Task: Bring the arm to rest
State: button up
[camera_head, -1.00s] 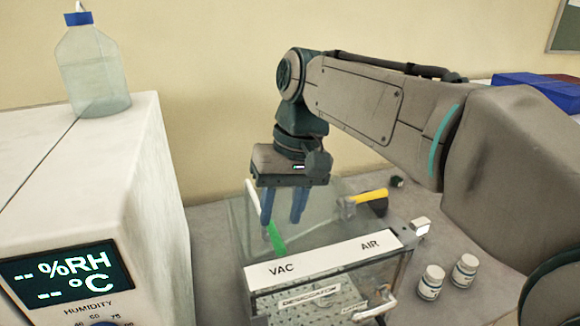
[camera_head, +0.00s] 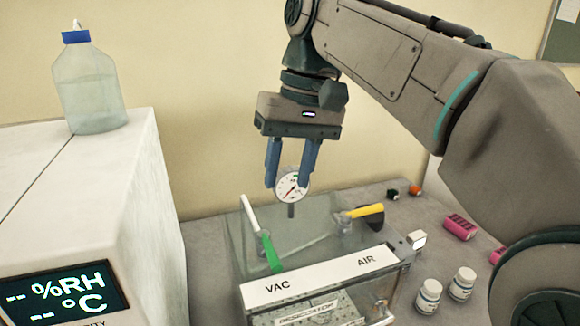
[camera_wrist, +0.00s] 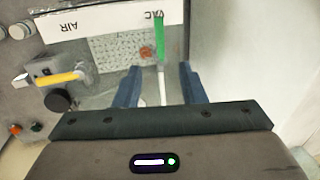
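My gripper (camera_head: 290,178) is in the air above the clear desiccator box (camera_head: 345,267), with its blue fingers pointing down. The fingers are apart, and the wrist view shows the open gap of my gripper (camera_wrist: 160,68) with nothing held in it. A round dial gauge (camera_head: 292,187) on the box shows behind the fingertips. A green-handled valve (camera_head: 270,251) and a yellow-handled valve (camera_head: 367,210) are on the box's top. In the wrist view the green handle (camera_wrist: 159,38) lies below and beyond the fingers, apart from them.
A white humidity chamber (camera_head: 95,215) with a bottle (camera_head: 88,85) on top stands at the left. Two white jars (camera_head: 429,295) stand right of the box. Pink items (camera_head: 460,227) lie farther right on the grey bench.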

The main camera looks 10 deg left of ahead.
jog(key=s+d+f+m+t+h, duration=0.1)
jog(key=s+d+f+m+t, duration=0.1)
jog(key=d+f, duration=0.9)
jog(key=s+d+f+m+t, duration=0.3)
jog(key=s+d+f+m, duration=0.1)
jog(key=d+f, duration=0.8)
jog(key=s+d, duration=0.1)
jog(key=d, duration=0.2)
jog(key=shift+s+f+m+h, duration=0.2)
jog(key=shift+f+m+h, duration=0.05)
jog(key=shift+m+h, duration=0.15)
